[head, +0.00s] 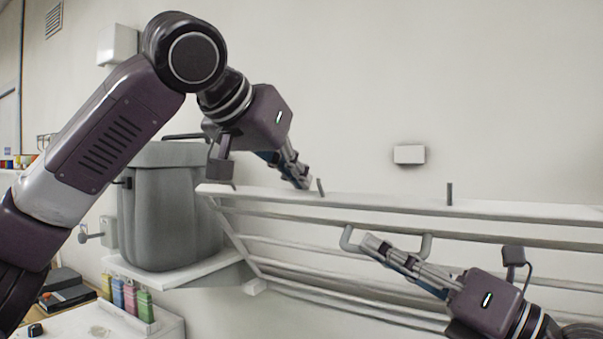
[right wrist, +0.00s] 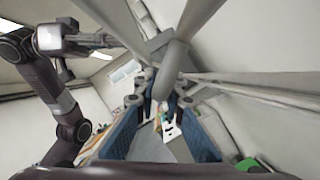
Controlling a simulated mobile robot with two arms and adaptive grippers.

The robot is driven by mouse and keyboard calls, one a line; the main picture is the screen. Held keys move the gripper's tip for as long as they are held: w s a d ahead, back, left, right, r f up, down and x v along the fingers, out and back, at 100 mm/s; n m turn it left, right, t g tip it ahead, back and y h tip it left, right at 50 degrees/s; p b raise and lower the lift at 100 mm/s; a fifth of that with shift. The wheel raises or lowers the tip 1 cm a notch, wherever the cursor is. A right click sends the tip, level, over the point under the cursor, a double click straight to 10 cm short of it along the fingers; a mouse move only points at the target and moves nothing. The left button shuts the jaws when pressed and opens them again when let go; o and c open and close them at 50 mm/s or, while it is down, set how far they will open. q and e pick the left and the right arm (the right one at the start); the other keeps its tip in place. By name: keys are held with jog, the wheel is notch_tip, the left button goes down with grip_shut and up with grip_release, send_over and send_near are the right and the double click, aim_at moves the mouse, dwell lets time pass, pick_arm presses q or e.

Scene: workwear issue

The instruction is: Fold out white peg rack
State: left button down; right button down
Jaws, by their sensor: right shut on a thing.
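The white peg rack (head: 380,203) runs along the wall. Its pale top board carries short dark pegs, and several slanted rails sit below it. A grey U-shaped handle (head: 426,246) sticks out from its front; it also shows in the right wrist view (right wrist: 168,72). My right gripper (head: 374,248) is shut on the handle near its left end. My left gripper (head: 302,182) is at the top board, left of the middle, with its fingertips close to the board's back edge. Its finger gap is too small to read, and I cannot tell whether it touches the board.
A grey bin (head: 165,215) stands on a white wall shelf (head: 200,272) left of the rack. A small white box (head: 409,154) is on the wall above the rack. The wall above is otherwise clear.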

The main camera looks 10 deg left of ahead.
pick_arm(q)
jog(key=shift+s+f, duration=0.4)
pick_arm(e)
jog(key=shift+w+d+r, duration=0.3)
jog(key=shift+d+r, duration=0.1)
jog(key=shift+r, duration=0.05)
pick_arm(q)
jog(key=shift+a, duration=0.2)
pick_arm(e)
jog(key=c, duration=2)
grip_release()
jog(key=shift+s+a, duration=0.1)
jog(key=shift+r, duration=0.1)
